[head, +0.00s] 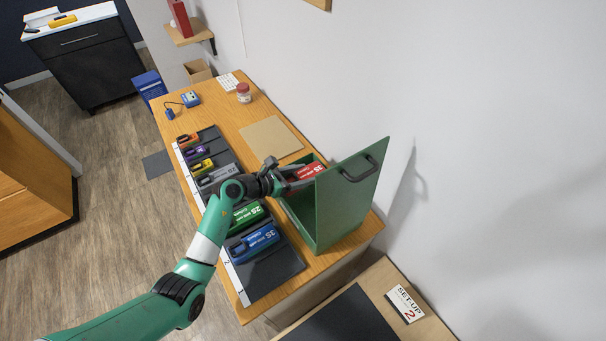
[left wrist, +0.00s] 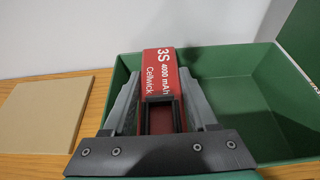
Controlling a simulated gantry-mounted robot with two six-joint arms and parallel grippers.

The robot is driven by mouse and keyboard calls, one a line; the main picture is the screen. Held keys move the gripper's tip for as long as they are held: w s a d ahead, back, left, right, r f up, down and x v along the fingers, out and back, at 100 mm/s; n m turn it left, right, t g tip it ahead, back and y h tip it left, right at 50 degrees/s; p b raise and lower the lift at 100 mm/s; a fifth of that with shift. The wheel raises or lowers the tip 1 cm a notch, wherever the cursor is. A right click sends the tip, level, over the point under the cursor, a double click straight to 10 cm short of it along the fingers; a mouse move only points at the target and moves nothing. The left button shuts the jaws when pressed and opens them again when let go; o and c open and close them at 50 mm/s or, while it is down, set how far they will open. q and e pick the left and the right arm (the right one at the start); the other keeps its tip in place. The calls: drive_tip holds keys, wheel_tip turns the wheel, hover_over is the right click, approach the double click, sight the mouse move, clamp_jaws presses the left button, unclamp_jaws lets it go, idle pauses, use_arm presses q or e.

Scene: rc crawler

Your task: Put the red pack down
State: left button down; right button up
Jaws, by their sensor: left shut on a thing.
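The red pack (head: 309,170), lettered "3S 4000 mAh Cellwick", is held in my left gripper (head: 298,179). In the left wrist view the red pack (left wrist: 158,68) sits between the two grey fingers, its lettered face up. The gripper is shut on it. The green box (head: 297,212) is open, with its lid raised at the right. The pack is over the box's far left part; the left wrist view shows the box's inside (left wrist: 245,85) beyond and right of it. Whether the pack touches the box floor I cannot tell. My right gripper is out of view.
A dark tray (head: 277,273) holds a green pack (head: 247,217), a blue pack (head: 253,241) and several smaller packs along the bench's left. A tan board (head: 271,138) lies behind the box. The raised green lid (head: 350,192) stands close right of my gripper.

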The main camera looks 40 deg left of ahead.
use_arm(q)
drive_tip(key=shift+f+b, duration=0.35)
drive_tip(key=shift+f, duration=0.1)
drive_tip(key=shift+f, duration=0.1)
drive_tip(key=shift+c, duration=1)
unclamp_jaws()
